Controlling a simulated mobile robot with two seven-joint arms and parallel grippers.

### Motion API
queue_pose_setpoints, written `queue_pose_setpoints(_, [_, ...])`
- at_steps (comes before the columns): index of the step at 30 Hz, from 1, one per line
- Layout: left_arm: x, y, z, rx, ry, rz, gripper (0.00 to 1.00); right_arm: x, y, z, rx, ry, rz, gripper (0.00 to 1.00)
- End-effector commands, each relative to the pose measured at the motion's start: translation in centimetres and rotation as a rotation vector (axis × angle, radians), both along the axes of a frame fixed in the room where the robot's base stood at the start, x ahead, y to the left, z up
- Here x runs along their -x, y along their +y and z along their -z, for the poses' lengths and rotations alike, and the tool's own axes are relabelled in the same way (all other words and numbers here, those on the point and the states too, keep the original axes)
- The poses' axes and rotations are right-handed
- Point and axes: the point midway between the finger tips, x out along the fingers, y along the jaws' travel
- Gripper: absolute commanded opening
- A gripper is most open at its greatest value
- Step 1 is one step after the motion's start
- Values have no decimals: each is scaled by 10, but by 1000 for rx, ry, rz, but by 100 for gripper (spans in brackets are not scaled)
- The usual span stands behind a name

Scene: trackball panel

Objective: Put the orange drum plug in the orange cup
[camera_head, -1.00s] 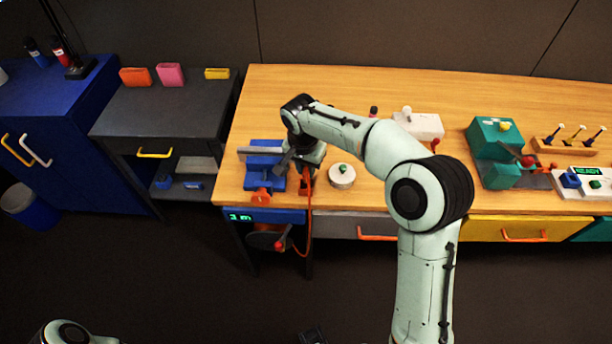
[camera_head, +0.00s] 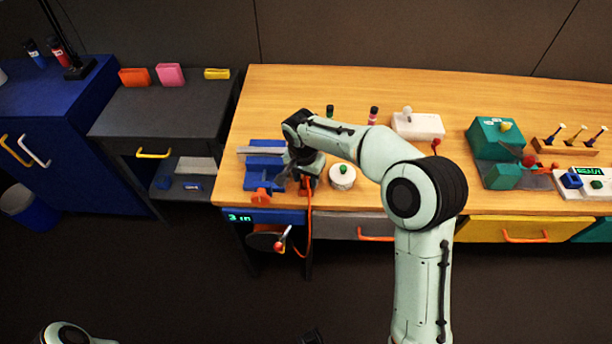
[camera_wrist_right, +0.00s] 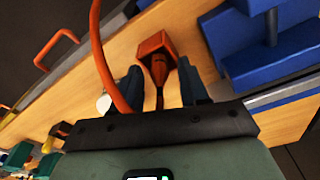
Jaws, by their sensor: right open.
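An orange-red plug-like piece (camera_wrist_right: 158,68) with a thin cord sits at the mouth of an orange block-shaped holder (camera_wrist_right: 154,43) in the right wrist view. I cannot tell whether it is seated inside. My right gripper (camera_wrist_right: 161,84) is open, its two dark fingers on either side of the plug; contact is not clear. In the head view the right gripper (camera_head: 299,178) is at the bench's front left and hides most of this. An orange cable (camera_head: 308,220) hangs there toward a drum (camera_head: 265,241) under the bench.
A blue vise (camera_head: 264,160) stands just left of my right gripper, and a round white piece with a green knob (camera_head: 342,177) just right. Orange (camera_head: 135,77), pink (camera_head: 170,75) and yellow (camera_head: 217,73) containers stand on the grey cabinet.

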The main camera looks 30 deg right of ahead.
Motion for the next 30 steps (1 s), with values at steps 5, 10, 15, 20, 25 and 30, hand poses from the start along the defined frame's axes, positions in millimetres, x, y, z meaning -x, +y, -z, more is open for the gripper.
queue_pose_setpoints(5, [-1, 0, -4, 0, -1, 1, 0, 0, 1, -13, 0, -4, 0, 44])
queue_pose_setpoints(10, [-2, 0, -7, 0, -2, 0, 0, 2, 4, -46, 0, -6, -2, 44])
queue_pose_setpoints(15, [-4, 0, -12, 0, -4, 0, 0, 5, 8, -83, 0, -5, 0, 44])
queue_pose_setpoints(20, [-5, 0, -16, 0, -6, 0, 0, 7, 10, -109, 0, -4, 0, 44])
queue_pose_setpoints(25, [-6, 0, -17, 0, -7, 0, 0, 8, 12, -122, 0, -1, -1, 44])
queue_pose_setpoints(30, [-6, 0, -17, 0, -7, 0, 0, 9, 12, -123, 1, 1, -1, 44])
